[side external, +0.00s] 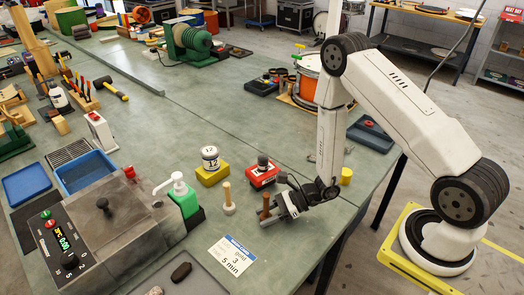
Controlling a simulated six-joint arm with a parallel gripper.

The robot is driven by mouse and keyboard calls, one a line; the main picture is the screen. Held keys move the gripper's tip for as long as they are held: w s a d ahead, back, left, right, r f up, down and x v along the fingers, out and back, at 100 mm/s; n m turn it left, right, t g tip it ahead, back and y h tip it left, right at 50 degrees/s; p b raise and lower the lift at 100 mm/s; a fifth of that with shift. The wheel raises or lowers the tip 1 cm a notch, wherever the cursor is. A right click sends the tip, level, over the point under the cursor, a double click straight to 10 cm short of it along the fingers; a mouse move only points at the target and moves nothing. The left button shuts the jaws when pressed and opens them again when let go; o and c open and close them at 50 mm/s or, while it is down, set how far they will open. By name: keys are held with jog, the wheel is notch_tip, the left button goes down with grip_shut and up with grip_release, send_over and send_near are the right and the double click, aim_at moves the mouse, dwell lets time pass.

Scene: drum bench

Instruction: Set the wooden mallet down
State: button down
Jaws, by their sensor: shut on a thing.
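My gripper (276,208) is low over the near right part of the green bench (330,225), reaching in from the right. It is shut on a small brown wooden piece, which I take to be the wooden mallet (265,203). The piece stands roughly upright at the fingertips, and the jaws hide part of it. I cannot tell whether its lower end touches the bench. A separate pale wooden-handled tool (228,198) with a whitish base stands upright just to the left, apart from my gripper.
A red box with a dark knob (263,176) and a yellow block with a jar (211,172) stand behind my gripper. A white card (232,256) lies in front. A yellow cylinder (346,176) stands by the right edge.

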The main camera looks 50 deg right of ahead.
jog(key=shift+f, duration=0.15)
jog(key=shift+c, duration=1.2)
grip_release()
jog(key=shift+d+r, duration=0.1)
jog(key=shift+r, duration=0.15)
jog(key=shift+v, duration=5.9)
